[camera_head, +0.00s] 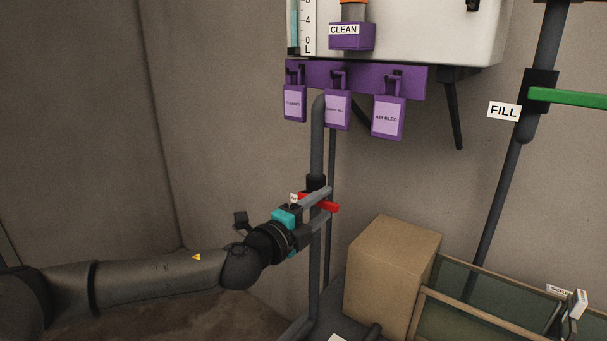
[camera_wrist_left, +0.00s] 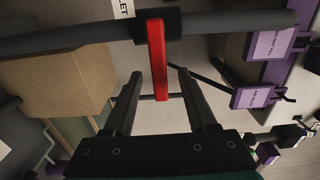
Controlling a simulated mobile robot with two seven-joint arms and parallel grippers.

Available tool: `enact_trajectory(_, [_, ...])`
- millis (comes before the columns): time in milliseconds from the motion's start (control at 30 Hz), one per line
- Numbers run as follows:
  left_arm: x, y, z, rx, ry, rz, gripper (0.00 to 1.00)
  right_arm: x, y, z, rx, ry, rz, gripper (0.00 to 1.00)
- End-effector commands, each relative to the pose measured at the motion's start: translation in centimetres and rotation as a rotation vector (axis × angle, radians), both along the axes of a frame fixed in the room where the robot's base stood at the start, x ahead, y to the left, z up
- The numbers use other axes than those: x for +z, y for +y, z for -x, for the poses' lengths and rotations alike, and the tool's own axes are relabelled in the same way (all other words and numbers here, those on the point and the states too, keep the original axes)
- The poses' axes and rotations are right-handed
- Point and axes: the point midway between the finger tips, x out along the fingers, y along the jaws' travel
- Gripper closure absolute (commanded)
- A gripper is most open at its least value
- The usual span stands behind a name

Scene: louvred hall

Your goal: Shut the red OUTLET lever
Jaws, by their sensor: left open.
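The red OUTLET lever (camera_head: 331,207) sits on a dark valve body on the grey vertical pipe (camera_head: 317,140). In the left wrist view the red lever (camera_wrist_left: 157,60) stands crosswise to the pipe (camera_wrist_left: 225,22), and its free end reaches between my fingers. A white label ending in "LET" (camera_wrist_left: 123,8) shows beside it. My left gripper (camera_head: 326,202) is open around the lever in the head view. In the wrist view my left gripper (camera_wrist_left: 159,80) has a finger on each side of the lever, with visible gaps. My right gripper is not in view.
Purple tags (camera_head: 388,117) hang from a purple rail (camera_head: 355,77) under the white tank (camera_head: 430,30). A cardboard box (camera_head: 390,275) and a wood-framed green crate (camera_head: 460,300) stand below right. A green FILL lever (camera_head: 570,97) is on another pipe at right.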

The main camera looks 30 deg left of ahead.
Motion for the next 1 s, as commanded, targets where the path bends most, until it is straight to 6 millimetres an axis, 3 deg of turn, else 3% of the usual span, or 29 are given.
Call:
enact_trajectory(267, [-0.4, 0.2, 3.5, -0.003, 0.003, -0.006, 0.43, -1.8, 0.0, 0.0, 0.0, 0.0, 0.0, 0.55])
enact_trajectory(500, [-0.2, 0.5, 5.5, 0.001, 0.004, -0.005, 0.43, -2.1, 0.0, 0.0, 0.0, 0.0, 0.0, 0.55])
enact_trajectory(1000, [0.0, 0.4, 6.0, -0.001, 0.001, -0.002, 0.43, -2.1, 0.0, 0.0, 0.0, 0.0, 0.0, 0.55])
